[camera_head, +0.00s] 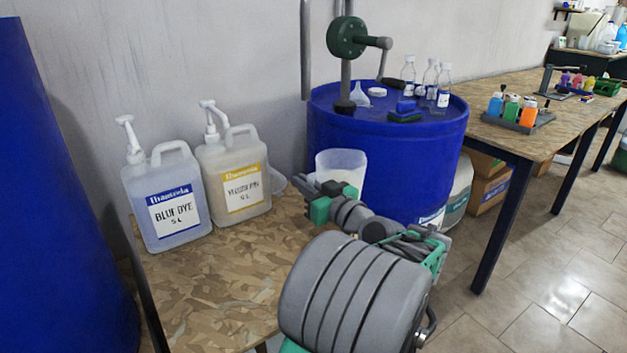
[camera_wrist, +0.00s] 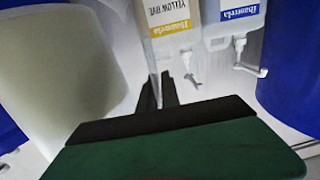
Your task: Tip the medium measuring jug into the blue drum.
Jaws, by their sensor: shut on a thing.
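A translucent white measuring jug (camera_head: 341,162) is held upright by my gripper (camera_head: 318,197) in front of a blue drum (camera_head: 395,160). A pale content seems to show in it. In the wrist view the jug (camera_wrist: 62,75) fills the left side, and my gripper's dark fingers (camera_wrist: 161,92) are close together beside it. The grip point, probably the jug's handle, is mostly hidden. I cannot tell whether the jug's base touches the table. The drum's lid looks covered with items. Another blue drum (camera_head: 52,215) stands at the far left.
A blue dye jug (camera_head: 168,200) and a yellow dye jug (camera_head: 233,175) with pumps stand on the wooden table (camera_head: 210,300). A clear vessel (camera_head: 277,184) is partly hidden behind them. Glass bottles (camera_head: 429,77), a funnel (camera_head: 359,95) and a green hand crank (camera_head: 347,37) sit atop the drum.

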